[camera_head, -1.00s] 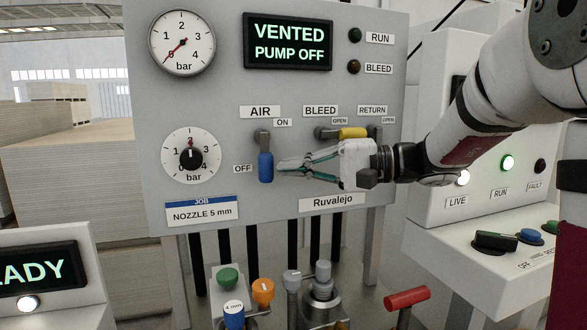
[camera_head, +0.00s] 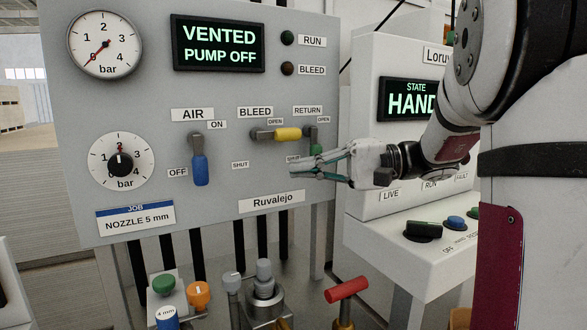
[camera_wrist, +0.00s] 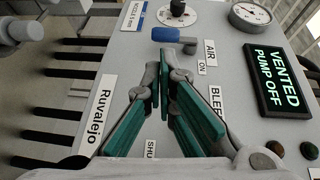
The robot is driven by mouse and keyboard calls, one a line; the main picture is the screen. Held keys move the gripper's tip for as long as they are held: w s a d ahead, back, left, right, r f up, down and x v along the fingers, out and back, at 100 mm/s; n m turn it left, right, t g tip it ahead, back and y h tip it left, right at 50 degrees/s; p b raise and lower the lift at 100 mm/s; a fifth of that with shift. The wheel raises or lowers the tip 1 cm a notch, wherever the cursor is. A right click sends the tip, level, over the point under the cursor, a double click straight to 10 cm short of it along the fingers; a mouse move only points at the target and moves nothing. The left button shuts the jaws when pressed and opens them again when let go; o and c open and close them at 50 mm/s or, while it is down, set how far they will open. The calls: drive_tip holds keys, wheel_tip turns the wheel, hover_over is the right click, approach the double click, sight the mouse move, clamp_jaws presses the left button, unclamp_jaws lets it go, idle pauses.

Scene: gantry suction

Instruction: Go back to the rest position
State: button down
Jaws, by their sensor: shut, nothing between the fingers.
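My gripper (camera_head: 294,170) is shut and empty in front of the lower right of the grey panel (camera_head: 225,218). In the wrist view my gripper (camera_wrist: 160,64) has its fingertips together, with nothing between them. The blue AIR lever (camera_head: 200,170) hangs down at OFF, left of my gripper and apart from it. The yellow BLEED lever (camera_head: 288,134) lies level, above my gripper. The green RETURN lever (camera_head: 317,150) points down, close above my gripper in the picture; its lower end may be hidden. The panel display (camera_head: 219,43) reads VENTED, PUMP OFF.
A control cabinet (camera_head: 362,80) with a HAND display stands right, behind my arm. Its sloped desk carries a black selector (camera_head: 423,231) and a blue button (camera_head: 455,222). Below stand a red-handled valve (camera_head: 347,290) and an orange knob (camera_head: 199,289). Open room lies in front of the panel.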

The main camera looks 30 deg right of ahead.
idle(0.4)
drive_tip(key=s+a+f+n+g+h, duration=0.2)
drive_tip(key=s+a+f+g+h, duration=0.4)
drive_tip(key=s+a, duration=0.75)
drive_tip(key=s+d+f+n+h, duration=0.1)
drive_tip(key=s+d+f+h, duration=0.2)
drive_tip(key=s+f+h, duration=0.3)
drive_tip(key=s+d+f+n+h, duration=0.25)
drive_tip(key=s+f, duration=0.35)
drive_tip(key=s, duration=0.3)
wheel_tip(320, 180, up, 16)
drive_tip(key=t+p, duration=0.2)
drive_tip(key=p, duration=1.2)
drive_tip(key=shift+w+d+m+h+p, duration=0.25)
drive_tip(key=shift+w+m+h+p, duration=0.1)
drive_tip(key=shift+h+p, duration=0.1)
